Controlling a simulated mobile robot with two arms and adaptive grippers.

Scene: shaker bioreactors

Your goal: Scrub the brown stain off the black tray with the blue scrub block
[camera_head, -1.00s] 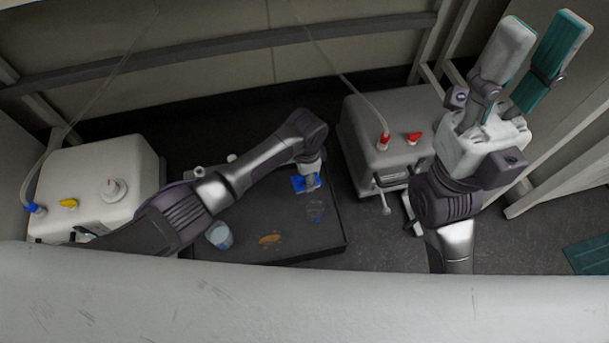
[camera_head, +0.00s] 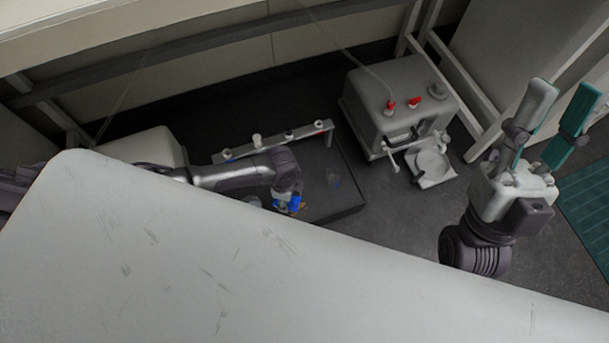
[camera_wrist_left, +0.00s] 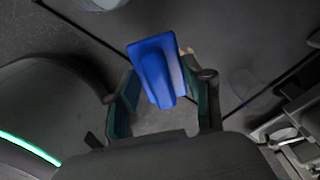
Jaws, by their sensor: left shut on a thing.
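The blue scrub block (camera_head: 287,202) is held low at the black tray (camera_head: 347,196). My left gripper (camera_wrist_left: 160,100) is shut on the block, which shows between its teal-lined fingers in the left wrist view (camera_wrist_left: 155,68). I cannot tell whether the block touches the tray. A small part of the brown stain (camera_wrist_left: 190,51) shows right beside the block in that view; the rest is hidden. My right gripper (camera_head: 566,98) is open and empty, raised at the right, away from the tray.
A rack with several caps (camera_head: 257,141) stands along the tray's back edge. A grey-white box with red caps (camera_head: 395,100) is behind and right. A clear container (camera_head: 254,201) is left of the block. A pale surface in front hides the tray's near part.

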